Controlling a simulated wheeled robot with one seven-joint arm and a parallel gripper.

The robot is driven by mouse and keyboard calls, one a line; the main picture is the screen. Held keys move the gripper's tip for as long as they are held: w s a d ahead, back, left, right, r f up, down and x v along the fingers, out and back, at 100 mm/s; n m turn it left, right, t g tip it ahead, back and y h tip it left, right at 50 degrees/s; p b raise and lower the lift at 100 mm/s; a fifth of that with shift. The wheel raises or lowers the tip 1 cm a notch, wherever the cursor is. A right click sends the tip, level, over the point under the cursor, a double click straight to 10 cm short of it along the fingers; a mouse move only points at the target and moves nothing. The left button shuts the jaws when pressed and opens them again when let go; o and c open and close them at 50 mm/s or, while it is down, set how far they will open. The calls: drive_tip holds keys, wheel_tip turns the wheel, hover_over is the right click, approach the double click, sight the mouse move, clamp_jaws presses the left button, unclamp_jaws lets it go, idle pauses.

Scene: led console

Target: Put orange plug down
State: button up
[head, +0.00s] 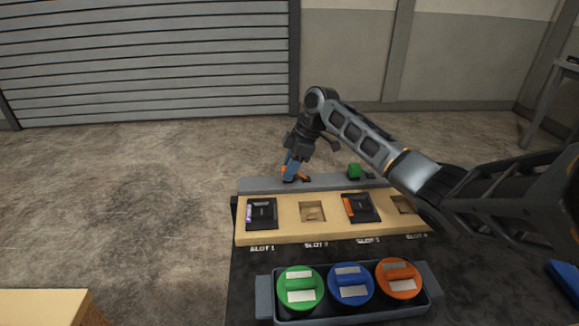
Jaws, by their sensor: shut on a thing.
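My gripper (292,163) points downward at the back of the console and is shut on the orange plug (290,177). The plug is small and mostly covered by the fingers. It is at the grey ledge (265,185) behind the wooden slot board; I cannot tell whether it touches the ledge. A blue part shows between the dark wrist and the plug; I cannot tell whether it is a fingertip. A green plug (354,171) stands on the same ledge to the right.
The wooden board (284,228) holds a purple-striped black module (262,213) in slot 1 and an orange-striped one (360,208) in slot 3. Slot 2 (312,212) is open. A grey tray (264,298) in front holds green, blue and orange round pieces. My arm partly covers slot 4.

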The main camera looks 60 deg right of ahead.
drive_tip(key=o, duration=1)
drive_tip(key=shift+f, duration=0.1)
drive_tip(key=shift+o, duration=0.2)
drive_tip(key=b+v, duration=0.1)
drive_tip(key=v, duration=1.1)
